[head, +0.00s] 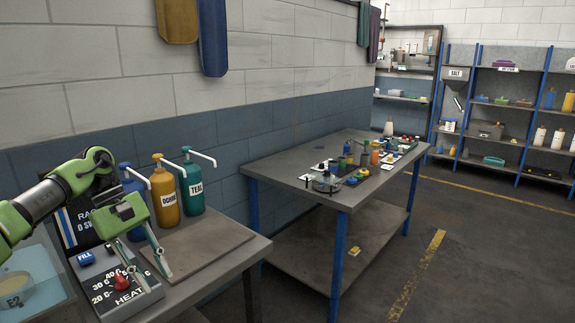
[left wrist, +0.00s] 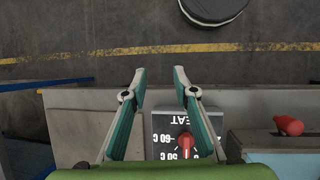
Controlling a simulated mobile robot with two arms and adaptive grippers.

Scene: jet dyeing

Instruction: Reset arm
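My left arm reaches in from the left of the head view. Its green gripper (head: 157,284) hangs over the grey control box (head: 135,300), with its two fingers apart and nothing between them. In the left wrist view the gripper (left wrist: 159,70) is also open and empty. The box has a red HEAT knob (head: 122,280) on a temperature dial and a blue FILL button (head: 86,257). The knob also shows in the left wrist view (left wrist: 185,142), between the fingers but nearer their bases. I cannot tell whether a finger touches the box. My right gripper is not in view.
Blue (head: 133,200), ochre (head: 165,192) and teal (head: 192,182) pump bottles stand behind the gripper. A clear tank (head: 35,285) is at the left. A blue-legged table (head: 310,185) with small items stands to the right. The floor (head: 480,250) at right is clear.

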